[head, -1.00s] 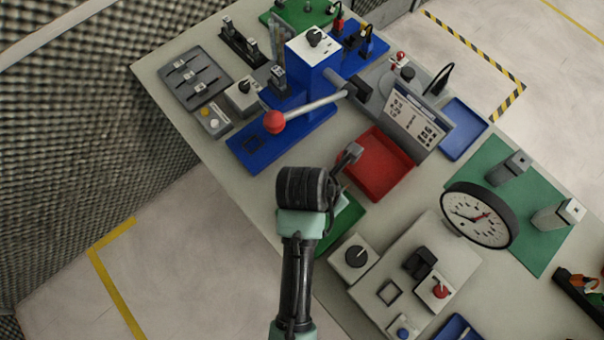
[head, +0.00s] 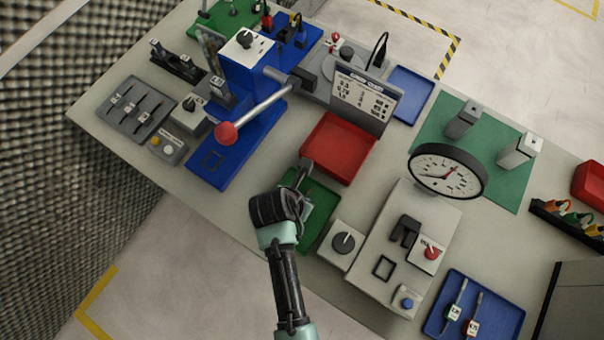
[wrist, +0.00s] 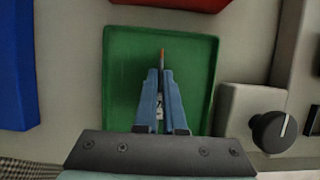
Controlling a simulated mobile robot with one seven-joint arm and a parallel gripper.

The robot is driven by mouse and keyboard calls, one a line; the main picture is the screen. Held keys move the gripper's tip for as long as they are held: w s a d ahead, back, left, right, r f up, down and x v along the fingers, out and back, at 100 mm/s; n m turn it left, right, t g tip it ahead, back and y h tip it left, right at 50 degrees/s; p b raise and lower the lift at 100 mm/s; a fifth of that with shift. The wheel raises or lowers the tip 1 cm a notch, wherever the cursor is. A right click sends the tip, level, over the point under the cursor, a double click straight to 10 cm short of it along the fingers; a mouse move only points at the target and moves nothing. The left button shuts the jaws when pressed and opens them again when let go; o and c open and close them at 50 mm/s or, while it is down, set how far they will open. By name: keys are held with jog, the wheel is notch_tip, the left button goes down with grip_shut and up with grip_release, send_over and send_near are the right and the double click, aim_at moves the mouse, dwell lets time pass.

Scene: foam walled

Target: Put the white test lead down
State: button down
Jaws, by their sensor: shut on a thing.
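My gripper (wrist: 161,78) is shut on the white test lead (wrist: 159,105) in the wrist view. A pale strip of the lead shows between the two blue fingers, and its thin orange-red tip sticks out past them. The fingers are above the green tray (wrist: 128,60); I cannot tell whether the lead touches its floor. In the head view my gripper (head: 302,178) is over the far part of the green tray (head: 322,228), and my wrist covers the tray's left side. The lead cannot be made out there.
An empty red tray (head: 318,150) lies just beyond the green one. A grey box with a black knob (head: 343,243) stands close on the right. A blue press base (head: 215,170) with a red-balled lever (head: 226,133) is to the left. A blue tray (head: 440,318) holds two leads.

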jog(key=shift+f, duration=0.15)
jog(key=c, duration=1)
grip_release()
jog(key=v, duration=1.2)
jog(key=shift+r, duration=0.25)
jog(key=shift+w, duration=0.15)
